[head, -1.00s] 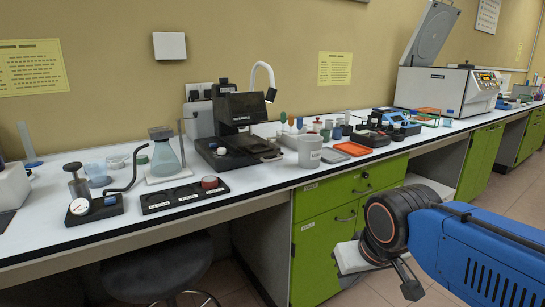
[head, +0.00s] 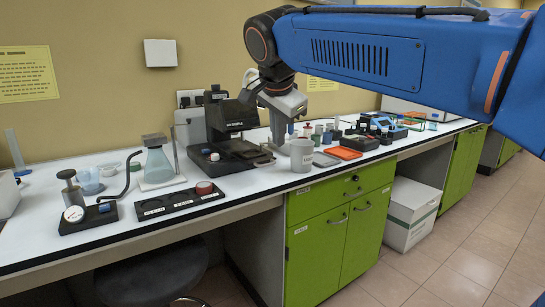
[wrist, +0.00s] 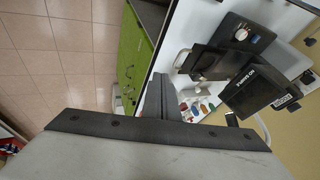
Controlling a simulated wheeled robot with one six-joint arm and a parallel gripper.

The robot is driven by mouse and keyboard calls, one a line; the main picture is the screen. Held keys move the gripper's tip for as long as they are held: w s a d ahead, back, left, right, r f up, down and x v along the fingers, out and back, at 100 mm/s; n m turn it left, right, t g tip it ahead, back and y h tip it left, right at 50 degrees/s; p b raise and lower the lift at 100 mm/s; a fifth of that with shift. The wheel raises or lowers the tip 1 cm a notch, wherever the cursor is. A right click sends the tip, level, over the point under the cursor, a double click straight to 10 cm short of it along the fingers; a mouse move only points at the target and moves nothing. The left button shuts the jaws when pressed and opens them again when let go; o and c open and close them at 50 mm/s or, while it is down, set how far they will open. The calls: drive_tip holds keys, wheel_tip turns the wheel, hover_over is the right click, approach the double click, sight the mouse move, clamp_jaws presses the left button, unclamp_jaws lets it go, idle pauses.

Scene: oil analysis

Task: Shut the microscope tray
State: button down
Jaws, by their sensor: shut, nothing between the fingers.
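The black microscope (head: 228,122) stands on the white bench near the wall. It shows tilted in the wrist view (wrist: 258,92). Its dark flat tray (head: 262,158) appears to stick out at the right side of the base, and it also shows in the wrist view (wrist: 205,66). My gripper (head: 281,142) points down just right of the microscope, beyond the tray end. In the wrist view my gripper (wrist: 159,96) shows its fingers together and empty, apart from the tray. The grey gripper body hides part of the bench behind it.
A grey cup (head: 302,155) stands close in front of my gripper. Small coloured bottles, an orange tray (head: 343,153) and devices lie to the right. A black holder (head: 178,203) and a flask (head: 158,162) stand to the left.

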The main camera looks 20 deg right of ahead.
sight(250, 153)
drive_tip(key=w+f, duration=0.9)
drive_tip(key=shift+d, duration=0.25)
drive_tip(key=shift+f, duration=0.1)
drive_tip(key=w+a, duration=0.1)
drive_tip(key=w, duration=0.3)
drive_tip(key=w+a, duration=0.1)
drive_tip(key=w, duration=0.3)
drive_tip(key=w+a, duration=0.2)
drive_tip(key=w, duration=0.2)
drive_tip(key=shift+w, duration=0.2)
